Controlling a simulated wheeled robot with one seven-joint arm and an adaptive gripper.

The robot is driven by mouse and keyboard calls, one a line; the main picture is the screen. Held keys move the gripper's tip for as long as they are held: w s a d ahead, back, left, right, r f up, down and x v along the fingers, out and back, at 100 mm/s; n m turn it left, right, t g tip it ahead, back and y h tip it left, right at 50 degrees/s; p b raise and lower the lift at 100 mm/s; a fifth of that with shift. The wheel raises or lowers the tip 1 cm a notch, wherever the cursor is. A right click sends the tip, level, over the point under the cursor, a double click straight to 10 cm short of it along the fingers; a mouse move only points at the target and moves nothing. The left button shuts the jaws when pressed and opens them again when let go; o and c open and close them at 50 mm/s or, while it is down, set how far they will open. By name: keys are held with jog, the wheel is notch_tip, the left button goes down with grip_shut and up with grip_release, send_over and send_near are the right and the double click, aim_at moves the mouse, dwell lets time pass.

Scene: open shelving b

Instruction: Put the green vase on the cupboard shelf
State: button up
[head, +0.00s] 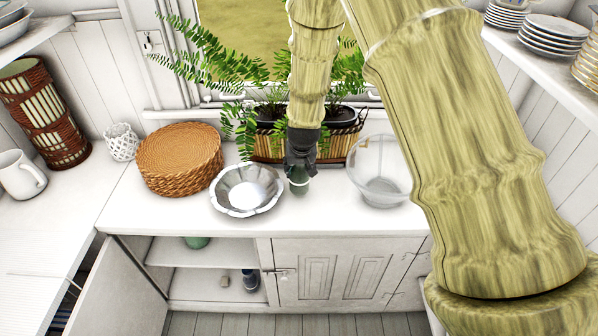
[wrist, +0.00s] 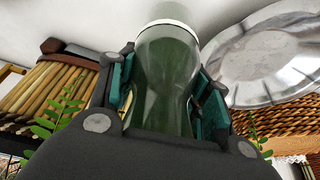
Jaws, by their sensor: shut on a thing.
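The green vase (head: 299,187) is at the countertop between the silver bowl and the glass bowl. My gripper (head: 301,165) is above it and closed around it. In the wrist view the dark green glassy vase (wrist: 166,80) sits between the two fingers (wrist: 163,100), with a pale band near its far end. I cannot tell whether its base touches the counter. The cupboard (head: 205,255) below the counter has its left door (head: 122,290) open, showing a shelf (head: 190,252). A green item (head: 197,242) stands on that shelf, partly hidden by the counter.
A silver scalloped bowl (head: 246,190) is left of the vase and a glass bowl (head: 379,172) right of it. A planter with ferns (head: 268,142) is behind. A round wicker basket (head: 180,160) is further left. A dark vessel (head: 250,280) stands low in the cupboard.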

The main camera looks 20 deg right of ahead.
jog(key=shift+f+p, duration=0.5)
jog(key=shift+f, duration=0.8)
jog(key=shift+f, duration=0.1)
jog(key=o, duration=1.2)
